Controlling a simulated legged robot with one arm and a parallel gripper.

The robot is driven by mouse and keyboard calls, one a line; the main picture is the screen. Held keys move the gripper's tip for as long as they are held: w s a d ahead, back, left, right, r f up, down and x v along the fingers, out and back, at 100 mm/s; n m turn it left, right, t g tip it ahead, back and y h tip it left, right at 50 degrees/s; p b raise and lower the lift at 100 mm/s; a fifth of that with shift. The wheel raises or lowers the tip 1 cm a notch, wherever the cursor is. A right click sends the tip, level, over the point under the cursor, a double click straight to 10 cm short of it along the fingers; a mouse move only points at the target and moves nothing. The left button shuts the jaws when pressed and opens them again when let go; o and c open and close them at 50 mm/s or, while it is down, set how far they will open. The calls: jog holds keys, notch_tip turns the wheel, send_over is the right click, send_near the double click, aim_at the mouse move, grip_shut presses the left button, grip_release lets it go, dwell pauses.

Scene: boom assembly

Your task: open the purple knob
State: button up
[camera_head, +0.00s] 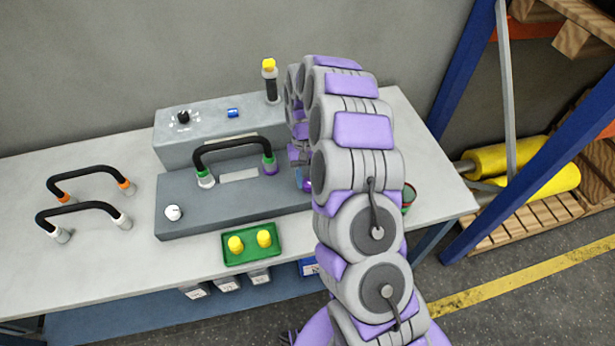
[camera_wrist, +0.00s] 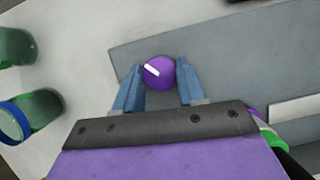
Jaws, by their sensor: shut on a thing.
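The purple knob (camera_wrist: 159,72) is round with a white stripe and sits on the grey panel (camera_wrist: 215,55) in the wrist view. My gripper (camera_wrist: 158,88) has its two blue fingers on either side of the knob and is shut on it. The white stripe runs slantwise, from upper left to lower right. In the head view my gripper (camera_head: 303,181) is at the right end of the panel's front (camera_head: 240,212), and the knob (camera_head: 308,186) shows only in part beside my arm, which hides much of that end.
A black handle (camera_head: 232,143) stands on the panel, with a white knob (camera_head: 172,213) at the left. Two more handles (camera_head: 85,170) (camera_head: 75,207) stand on the table. A green tray (camera_head: 228,259) holds yellow pegs. Green cups (camera_wrist: 12,120) stand beside the panel.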

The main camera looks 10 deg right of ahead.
jog(key=o, duration=1.1)
jog(key=shift+c, duration=0.2)
jog(key=shift+w+r, duration=0.1)
jog(key=shift+r, duration=0.05)
jog(key=p+v, duration=0.2)
jog(key=v, duration=1.5)
jog(key=shift+p, duration=0.35)
